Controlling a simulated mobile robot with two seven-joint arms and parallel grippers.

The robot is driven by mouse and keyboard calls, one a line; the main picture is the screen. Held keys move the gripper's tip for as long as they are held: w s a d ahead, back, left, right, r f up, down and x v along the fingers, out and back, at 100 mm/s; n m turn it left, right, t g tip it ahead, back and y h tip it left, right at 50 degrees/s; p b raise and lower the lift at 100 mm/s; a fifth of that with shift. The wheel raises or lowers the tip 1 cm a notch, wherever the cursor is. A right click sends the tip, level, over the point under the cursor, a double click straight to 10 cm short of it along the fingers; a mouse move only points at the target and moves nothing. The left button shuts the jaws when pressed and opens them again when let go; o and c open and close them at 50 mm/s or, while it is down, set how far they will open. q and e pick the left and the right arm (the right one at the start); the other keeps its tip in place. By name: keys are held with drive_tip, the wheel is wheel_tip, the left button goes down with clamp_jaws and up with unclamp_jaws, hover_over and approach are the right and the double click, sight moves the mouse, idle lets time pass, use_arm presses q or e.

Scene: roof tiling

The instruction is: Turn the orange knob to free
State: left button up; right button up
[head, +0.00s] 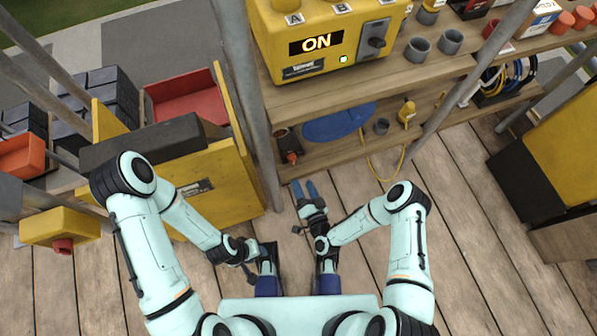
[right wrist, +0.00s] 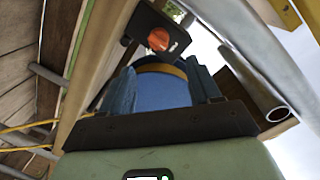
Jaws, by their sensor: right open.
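The orange knob (head: 291,157) sits on a small dark box (head: 286,142) low at the left end of the wooden shelf unit. In the right wrist view the knob (right wrist: 158,40) and its dark box (right wrist: 150,22) lie beyond the fingertips. The setting it points to is too small to read. My right gripper (head: 304,189) is open and empty, its blue fingers pointing toward the shelf, short of the knob and apart from it. It also shows in the right wrist view (right wrist: 163,84). My left gripper (head: 268,250) is low near my body; its fingers do not show clearly.
A yellow machine (head: 305,74) showing "ON" stands on the upper shelf. A metal pole (head: 262,130) rises just left of the knob. A blue oval item (head: 338,122) and yellow bottle (head: 406,112) are on the lower shelf. Open plank floor (head: 450,220) lies right.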

use_arm(q)
drive_tip(key=shift+s+d+r, duration=0.15)
drive_tip(key=shift+s+r, duration=0.15)
drive_tip(key=shift+s, duration=0.1)
use_arm(e)
drive_tip(key=shift+v, duration=1.6)
drive_tip(key=s+d+f+n+g, duration=0.2)
drive_tip(key=s+d+f+g, duration=0.25)
drive_tip(key=s+g, duration=0.45)
drive_tip(key=s+d+r+m+g+h, duration=0.15)
drive_tip(key=s+d+r+g, duration=0.25)
drive_tip(key=s+g, duration=0.5)
use_arm(q)
wheel_tip(320, 180, up, 14)
drive_tip(key=g+p, duration=0.1)
drive_tip(key=p, duration=1.3)
drive_tip(key=shift+s+d+f, duration=0.15)
drive_tip(key=shift+d+f, duration=0.05)
drive_tip(key=shift+f, duration=0.05)
use_arm(e)
wheel_tip(320, 180, up, 14)
drive_tip(key=s, duration=0.1)
drive_tip(key=shift+s+f+n+t, duration=0.25)
drive_tip(key=shift+s+n+t, duration=0.1)
drive_tip(key=shift+t, duration=0.05)
